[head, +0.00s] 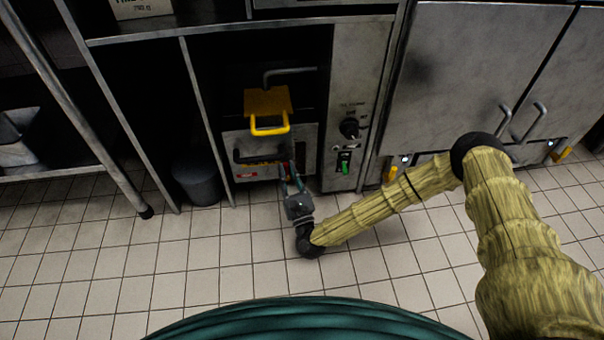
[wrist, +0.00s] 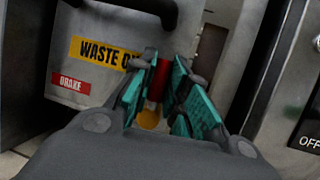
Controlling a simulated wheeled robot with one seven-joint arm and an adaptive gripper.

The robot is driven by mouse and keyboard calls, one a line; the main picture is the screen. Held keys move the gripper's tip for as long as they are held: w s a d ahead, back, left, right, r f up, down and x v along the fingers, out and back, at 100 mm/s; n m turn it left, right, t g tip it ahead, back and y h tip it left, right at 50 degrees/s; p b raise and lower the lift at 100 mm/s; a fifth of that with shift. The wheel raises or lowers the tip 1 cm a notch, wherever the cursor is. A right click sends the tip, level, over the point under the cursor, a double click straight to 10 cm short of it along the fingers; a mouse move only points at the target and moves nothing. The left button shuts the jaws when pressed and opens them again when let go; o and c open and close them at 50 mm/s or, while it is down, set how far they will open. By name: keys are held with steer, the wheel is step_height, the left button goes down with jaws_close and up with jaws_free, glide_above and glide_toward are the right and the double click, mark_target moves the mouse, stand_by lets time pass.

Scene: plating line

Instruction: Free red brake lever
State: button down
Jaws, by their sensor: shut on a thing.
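The red brake lever (wrist: 160,78) shows in the wrist view as a short red upright bar between my fingers. A yellow-orange rounded piece (wrist: 150,118) sits just below it. My gripper (wrist: 163,72) is shut on the lever, with a teal-padded finger on each side. In the head view my gripper (head: 287,178) reaches up to the right part of the lower unit front and hides the lever.
A yellow handle (head: 269,130) on a yellow block juts out above my gripper. A control panel (head: 348,110) with a knob and green switch stands to the right. A dark bin (head: 197,184) stands to the left. The tiled floor in front is clear.

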steer(key=shift+m, duration=0.3)
steer(key=shift+d, duration=0.1)
steer(key=c, duration=1.4)
jaws_free()
steer(key=shift+v, duration=3.7)
steer(key=shift+f, duration=0.1)
